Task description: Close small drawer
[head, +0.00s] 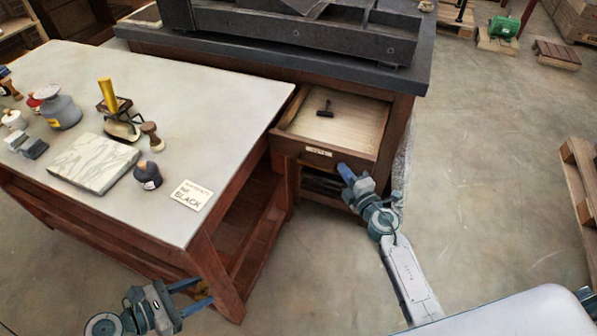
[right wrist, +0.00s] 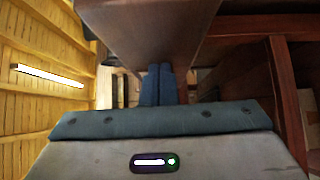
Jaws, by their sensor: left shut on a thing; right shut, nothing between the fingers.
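The small wooden drawer (head: 318,155) stands pulled out under the dark press bench top, its front facing me with a pale label holder (head: 319,151). A dark T-shaped tool (head: 325,109) lies inside it. My right gripper (head: 346,172) is shut and empty, its tips at the right part of the drawer front; contact is hard to tell. In the right wrist view, the shut blue fingers (right wrist: 157,84) point toward a brown wooden panel. My left gripper (head: 194,294) is low in front of the table, away from the drawer. Its fingers look apart, and I see nothing between them.
The pale table (head: 225,110) left of the drawer holds a stone slab (head: 95,163), a bottle (head: 148,175), a yellow-handled tool (head: 108,95) and a lettered card (head: 192,194). Open floor (head: 480,190) lies to the right. A pallet (head: 580,180) stands at the far right.

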